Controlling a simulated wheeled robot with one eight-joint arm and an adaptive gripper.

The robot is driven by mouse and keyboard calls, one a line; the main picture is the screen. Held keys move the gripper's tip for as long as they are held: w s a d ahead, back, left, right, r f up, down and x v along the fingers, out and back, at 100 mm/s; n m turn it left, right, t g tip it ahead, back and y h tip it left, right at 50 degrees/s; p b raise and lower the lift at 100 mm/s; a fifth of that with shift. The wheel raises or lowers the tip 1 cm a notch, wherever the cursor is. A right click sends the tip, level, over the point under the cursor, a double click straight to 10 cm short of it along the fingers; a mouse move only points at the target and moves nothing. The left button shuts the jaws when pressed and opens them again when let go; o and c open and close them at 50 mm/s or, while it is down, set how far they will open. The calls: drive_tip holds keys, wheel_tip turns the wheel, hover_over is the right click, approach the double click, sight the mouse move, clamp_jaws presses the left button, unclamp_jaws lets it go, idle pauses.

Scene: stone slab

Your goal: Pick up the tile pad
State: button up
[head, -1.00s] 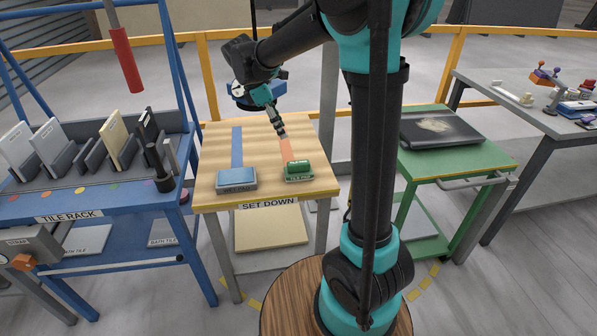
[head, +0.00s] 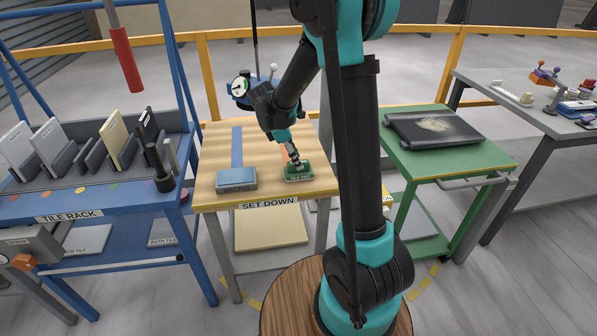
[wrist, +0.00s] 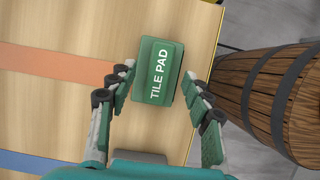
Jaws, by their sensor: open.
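The tile pad (head: 299,176) is a green block with white lettering on the right side of the wooden set-down table (head: 212,190). In the wrist view the tile pad (wrist: 158,72) lies just beyond and between the fingertips. My gripper (head: 295,163) is over the pad from behind, pointing down. In the wrist view my gripper (wrist: 157,82) is open, with one finger on each side of the pad and visible gaps. My fingers hide part of the pad in the head view.
A blue-topped block (head: 237,178) sits left of the pad. The blue tile rack (head: 70,216) stands left, a green table (head: 455,160) right. In the wrist view a wooden barrel-like round (wrist: 270,95) is beyond the table edge. An orange strip (wrist: 60,64) runs toward the pad.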

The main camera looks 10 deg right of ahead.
drive_tip(key=shift+x, duration=1.35)
drive_tip(key=shift+c, duration=0.5)
clamp_jaws()
